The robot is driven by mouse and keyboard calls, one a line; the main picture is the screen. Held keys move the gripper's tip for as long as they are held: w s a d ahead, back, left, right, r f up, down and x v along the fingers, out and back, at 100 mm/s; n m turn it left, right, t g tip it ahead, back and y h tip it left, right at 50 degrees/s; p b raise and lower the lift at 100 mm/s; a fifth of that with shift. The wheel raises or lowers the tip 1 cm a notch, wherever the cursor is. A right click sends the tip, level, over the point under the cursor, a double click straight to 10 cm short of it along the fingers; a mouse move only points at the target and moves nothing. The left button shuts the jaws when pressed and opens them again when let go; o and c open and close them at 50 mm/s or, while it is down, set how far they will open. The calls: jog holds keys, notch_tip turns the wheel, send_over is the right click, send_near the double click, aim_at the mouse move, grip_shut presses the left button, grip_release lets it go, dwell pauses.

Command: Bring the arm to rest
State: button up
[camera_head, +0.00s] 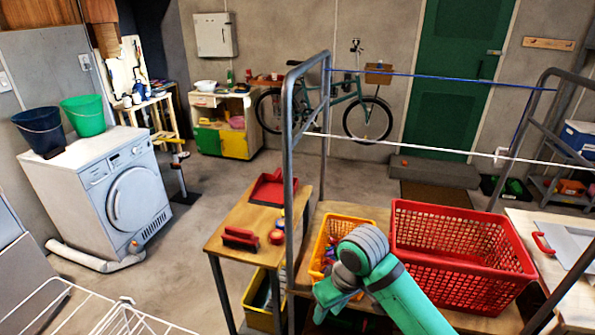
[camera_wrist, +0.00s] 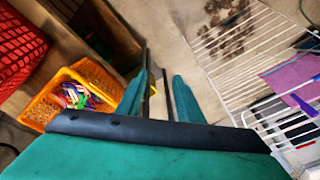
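My arm, teal with a grey joint, reaches in from the lower right in the head view and bends down in front of the yellow basket (camera_head: 345,222). My gripper (camera_wrist: 156,62) points down in the wrist view, its two dark fingers apart with a gap between them. Nothing is seen held in it. In the head view the fingers are mostly hidden by the arm. The yellow basket, holding colourful small items, also shows left of the fingers in the wrist view (camera_wrist: 38,108).
A red basket (camera_head: 455,222) stands right of my arm on the wooden bench. A metal frame post (camera_head: 288,190) rises left of the arm. A side table (camera_head: 225,228) holds a red brush and dustpan. A white wire rack (camera_wrist: 225,60) lies right of my gripper. Open floor lies beyond.

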jog(key=w+a+r+m+t+y, duration=0.1)
jog(key=w+a+m+t+y, duration=0.2)
jog(key=a, duration=0.5)
jog(key=w+a+r+m+t+y, duration=0.15)
jog(key=a+t, duration=0.25)
jog(key=a, duration=0.5)
jog(key=w+a+m+t+y, duration=0.1)
jog(key=a+t+y, duration=0.3)
jog(key=a, duration=0.4)
jog(key=s+d+f+m+t+h, duration=0.2)
jog(key=s+d+f+m+h, duration=0.15)
jog(key=s+f, duration=0.5)
jog(key=s+d+f+m+t+h, duration=0.1)
jog(key=s+d+f+m+h, duration=0.35)
jog(key=s, duration=0.65)
jog(key=s+d+n+h, duration=0.1)
jog(key=s+d+n, duration=0.2)
jog(key=s, duration=0.7)
jog(key=s+d+n+h, duration=0.1)
jog(key=s+d+n, duration=0.3)
jog(key=s, duration=0.5)
jog(key=d, duration=0.2)
jog(key=shift+s+d+r, duration=0.3)
jog(key=shift+s+r, duration=0.1)
jog(key=shift+a+n+h, duration=0.1)
jog(key=shift+n+h, duration=0.15)
